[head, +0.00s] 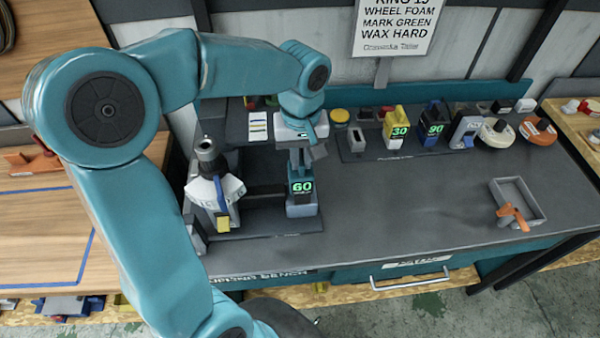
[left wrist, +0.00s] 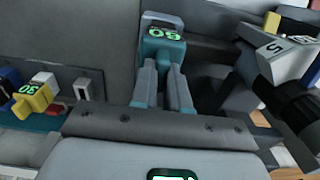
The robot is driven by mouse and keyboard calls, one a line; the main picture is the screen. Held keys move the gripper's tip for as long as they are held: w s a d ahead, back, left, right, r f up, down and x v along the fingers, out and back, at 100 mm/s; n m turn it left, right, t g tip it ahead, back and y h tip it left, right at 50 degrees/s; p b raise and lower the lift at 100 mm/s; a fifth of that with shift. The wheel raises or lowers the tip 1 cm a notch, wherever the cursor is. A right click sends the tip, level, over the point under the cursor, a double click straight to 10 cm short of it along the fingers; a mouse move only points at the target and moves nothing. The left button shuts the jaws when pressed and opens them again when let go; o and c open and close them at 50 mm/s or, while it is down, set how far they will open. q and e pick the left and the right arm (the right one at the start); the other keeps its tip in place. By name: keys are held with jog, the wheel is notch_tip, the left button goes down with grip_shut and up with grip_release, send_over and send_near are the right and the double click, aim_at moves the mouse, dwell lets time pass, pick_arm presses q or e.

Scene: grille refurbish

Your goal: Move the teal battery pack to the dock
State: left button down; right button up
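The teal battery pack (head: 302,187), with a green "60" display, is upright near the middle-left of the dark bench, at the right part of a low dark plate (head: 270,224). My left gripper (head: 301,168) points down at it from above. In the left wrist view the fingers (left wrist: 160,80) close on the narrow upper part of the pack (left wrist: 163,48). Whether its grey lower end rests on the plate or hangs just above, I cannot tell. No label marks the dock. A rack (head: 400,148) at the back holds yellow "30" and blue "90" packs beside an empty slot (head: 357,139). My right gripper is out of view.
A white tool with a dark nozzle (head: 208,190) stands close left of the pack. Several rounded tools (head: 497,131) are at the back right. A grey tray (head: 520,197) with an orange-handled item is at the right. The bench middle is clear.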

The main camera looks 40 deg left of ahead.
pick_arm(q)
jog(key=shift+w+a, duration=0.1)
jog(key=shift+w, duration=0.05)
jog(key=shift+r, duration=0.1)
jog(key=shift+r, duration=0.2)
jog(key=shift+r+p, duration=0.1)
jog(key=shift+p, duration=0.2)
jog(key=shift+r+p, duration=0.3)
jog(key=shift+r, duration=0.05)
jog(key=shift+r+p, duration=1.6)
jog(key=shift+r, duration=0.45)
